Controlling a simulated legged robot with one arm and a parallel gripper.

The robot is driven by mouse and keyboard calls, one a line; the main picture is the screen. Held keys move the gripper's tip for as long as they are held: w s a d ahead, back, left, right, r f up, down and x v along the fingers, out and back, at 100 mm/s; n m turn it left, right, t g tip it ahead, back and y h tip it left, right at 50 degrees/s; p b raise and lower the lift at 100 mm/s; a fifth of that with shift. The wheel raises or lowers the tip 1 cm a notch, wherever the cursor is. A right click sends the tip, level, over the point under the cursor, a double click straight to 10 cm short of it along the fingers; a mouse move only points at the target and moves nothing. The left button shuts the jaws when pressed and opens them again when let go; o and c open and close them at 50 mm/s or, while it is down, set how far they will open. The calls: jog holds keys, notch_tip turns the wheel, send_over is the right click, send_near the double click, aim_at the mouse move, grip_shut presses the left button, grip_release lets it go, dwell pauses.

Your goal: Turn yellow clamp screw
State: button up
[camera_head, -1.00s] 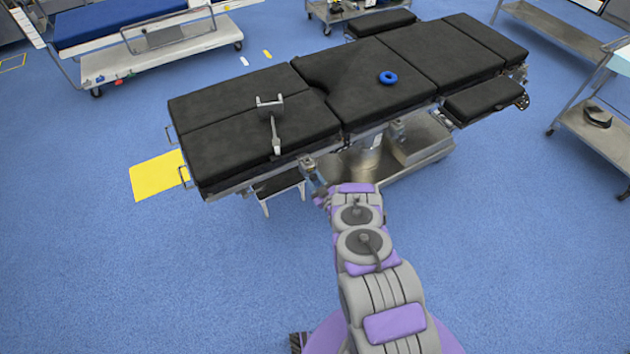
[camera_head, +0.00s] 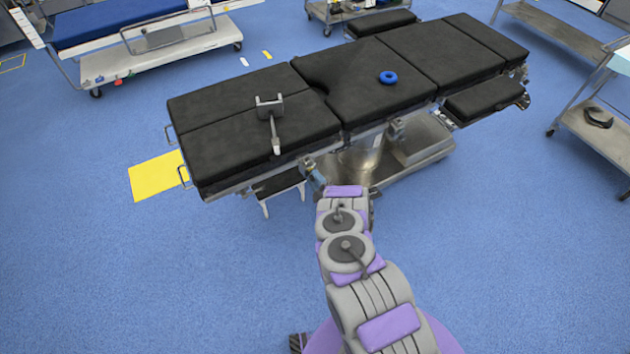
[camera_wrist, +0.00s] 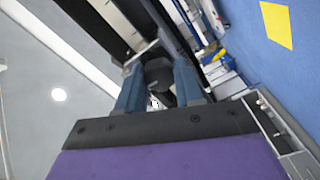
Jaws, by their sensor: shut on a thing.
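My gripper (camera_wrist: 158,70) has its two blue fingers on either side of a dark knob (camera_wrist: 158,72) in the wrist view, and is shut on it. The knob looks black or dark grey; I see no yellow on it. In the head view my gripper (camera_head: 318,181) is at the near side of the operating table (camera_head: 230,133), just below a metal clamp (camera_head: 308,164) on its side rail. The knob itself is too small to make out there, partly hidden by my wrist.
A grey T-shaped support (camera_head: 271,107) lies on the black table pad, with a blue ring (camera_head: 388,77) farther right. A yellow sheet (camera_head: 155,176) lies on the floor at left. A trolley (camera_head: 600,133) stands at right.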

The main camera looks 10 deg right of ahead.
jog(key=shift+s+f, duration=0.15)
jog(key=shift+f, duration=0.15)
jog(key=o, duration=1)
jog(key=shift+r, duration=0.15)
jog(key=shift+o, duration=0.2)
jog(key=v, duration=1.7)
